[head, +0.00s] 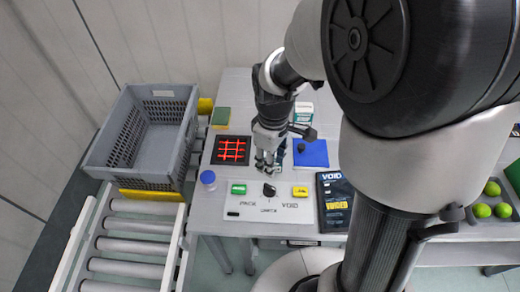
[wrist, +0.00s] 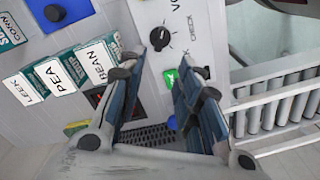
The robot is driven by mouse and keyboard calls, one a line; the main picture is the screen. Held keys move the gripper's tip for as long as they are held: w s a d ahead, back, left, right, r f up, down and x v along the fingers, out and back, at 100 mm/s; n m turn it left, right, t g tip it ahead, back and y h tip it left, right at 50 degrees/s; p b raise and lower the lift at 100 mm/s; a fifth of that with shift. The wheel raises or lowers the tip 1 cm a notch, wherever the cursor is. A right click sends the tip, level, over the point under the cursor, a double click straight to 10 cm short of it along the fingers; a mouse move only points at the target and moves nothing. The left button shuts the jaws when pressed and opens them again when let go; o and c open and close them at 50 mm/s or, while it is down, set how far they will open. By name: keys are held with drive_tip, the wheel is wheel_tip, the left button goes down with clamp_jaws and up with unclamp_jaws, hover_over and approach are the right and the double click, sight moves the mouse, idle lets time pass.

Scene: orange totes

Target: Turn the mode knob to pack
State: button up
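The mode knob (head: 269,190) is a small black dial on a white panel (head: 240,213) at the table's front. Printed words stand around it: one like PACK to its left, VOID to its right, and a third below that is too small to read. The knob also shows in the wrist view (wrist: 160,38), beyond the fingertips; its pointer direction is hard to tell. My gripper (head: 266,166) is above the table, just behind the knob. In the wrist view my gripper (wrist: 162,72) is open, its fingers apart with nothing between them, not touching the knob.
A green button (head: 239,188) and a yellow one (head: 300,191) flank the knob. A red-lit grid (head: 231,150), blue pad (head: 312,153) and dark VOID device (head: 335,200) are near. Labelled boxes (wrist: 62,75) stand beside my gripper.

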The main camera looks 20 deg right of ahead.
sight(269, 186)
wheel_tip(269, 186, down, 13)
drive_tip(key=b, duration=0.4)
drive_tip(key=shift+w+f, duration=0.1)
drive_tip(key=shift+c, duration=0.3)
clamp_jaws()
